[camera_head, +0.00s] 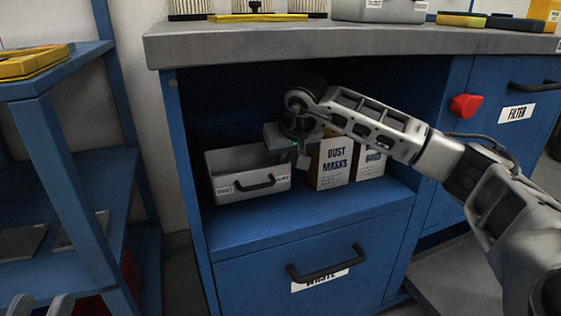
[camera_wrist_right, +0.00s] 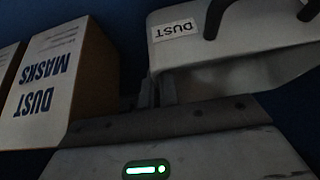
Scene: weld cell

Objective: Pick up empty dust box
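The dust box, a light grey open bin (camera_head: 235,188) with a black front handle, sits on the cabinet's open shelf. Its visible interior looks empty. In the right wrist view the bin (camera_wrist_right: 235,50) appears inverted, with a "DUST" label. My right gripper (camera_head: 288,152) reaches into the cabinet at the bin's right end. In the right wrist view its dark fingers (camera_wrist_right: 157,93) are close together beside the bin's end wall. I cannot tell whether the wall is between them. My left gripper (camera_head: 40,306) shows only as two separated grey tips at the lower left edge, open and empty.
A dust masks carton (camera_head: 330,165) stands right of the bin, close to my right gripper, with another carton (camera_head: 370,164) beside it. The worktop (camera_head: 330,42) overhangs the shelf. A drawer with a black handle (camera_head: 327,265) is below. A blue rack (camera_head: 75,185) stands at left.

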